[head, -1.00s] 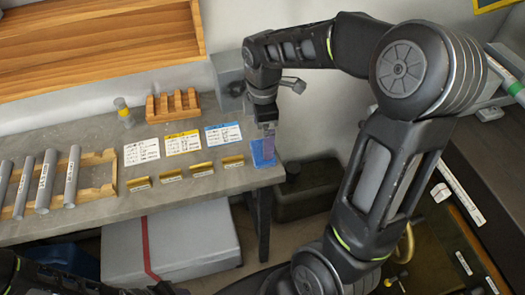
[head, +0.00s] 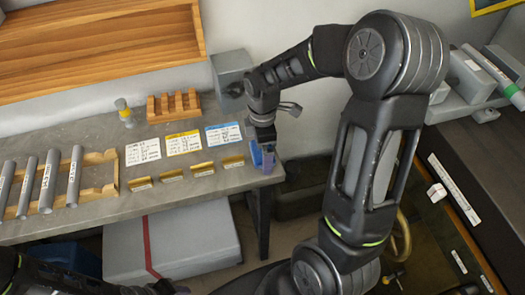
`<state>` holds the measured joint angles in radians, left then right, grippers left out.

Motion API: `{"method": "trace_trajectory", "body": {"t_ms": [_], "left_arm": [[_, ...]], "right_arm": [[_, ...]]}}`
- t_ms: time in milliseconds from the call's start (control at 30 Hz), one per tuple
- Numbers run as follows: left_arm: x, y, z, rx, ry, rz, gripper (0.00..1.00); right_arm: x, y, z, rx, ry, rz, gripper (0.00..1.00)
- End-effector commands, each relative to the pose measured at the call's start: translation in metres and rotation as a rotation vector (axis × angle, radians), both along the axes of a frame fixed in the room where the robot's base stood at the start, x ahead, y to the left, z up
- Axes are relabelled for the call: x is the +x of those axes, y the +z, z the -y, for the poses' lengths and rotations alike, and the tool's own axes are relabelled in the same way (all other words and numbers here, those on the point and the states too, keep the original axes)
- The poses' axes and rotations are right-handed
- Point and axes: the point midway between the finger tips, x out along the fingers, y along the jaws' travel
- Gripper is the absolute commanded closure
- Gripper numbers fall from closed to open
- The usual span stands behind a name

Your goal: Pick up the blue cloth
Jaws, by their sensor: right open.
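The blue cloth (head: 257,156) lies at the right end of the grey workbench, below the blue-striped card. It is partly hidden by my right gripper (head: 264,160). My right gripper points down over the cloth with its fingers at or very close to it, and it is open. I cannot tell whether the fingers touch the cloth. My left arm shows only in part at the bottom left, and its gripper is not in view.
The grey workbench (head: 90,228) bears several grey tubes on a wooden rack (head: 105,190), a wooden block with slots (head: 173,107), cards (head: 183,142) and brass pieces (head: 203,169). A grey box (head: 231,73) stands behind the gripper. A grey case (head: 190,240) sits below.

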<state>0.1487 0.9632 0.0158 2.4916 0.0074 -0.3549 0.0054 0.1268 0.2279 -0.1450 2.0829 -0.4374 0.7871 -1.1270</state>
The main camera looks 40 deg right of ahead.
Motion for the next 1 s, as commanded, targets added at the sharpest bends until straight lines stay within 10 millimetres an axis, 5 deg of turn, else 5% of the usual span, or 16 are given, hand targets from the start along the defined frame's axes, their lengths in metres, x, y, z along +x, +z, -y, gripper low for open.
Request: {"method": "trace_trajectory", "body": {"t_ms": [500,1000], "left_arm": [[-0.0001,-0.0002,0.0001,0.000,0.000,0.000,0.64],[0.0000,-0.0002,0.0001,0.000,0.000,0.000,0.64]], "right_arm": [[0.0001,0.0005,-0.0002,0.000,0.000,0.000,0.01],[0.0001,0.0005,-0.0002,0.000,0.000,0.000,0.42]]}}
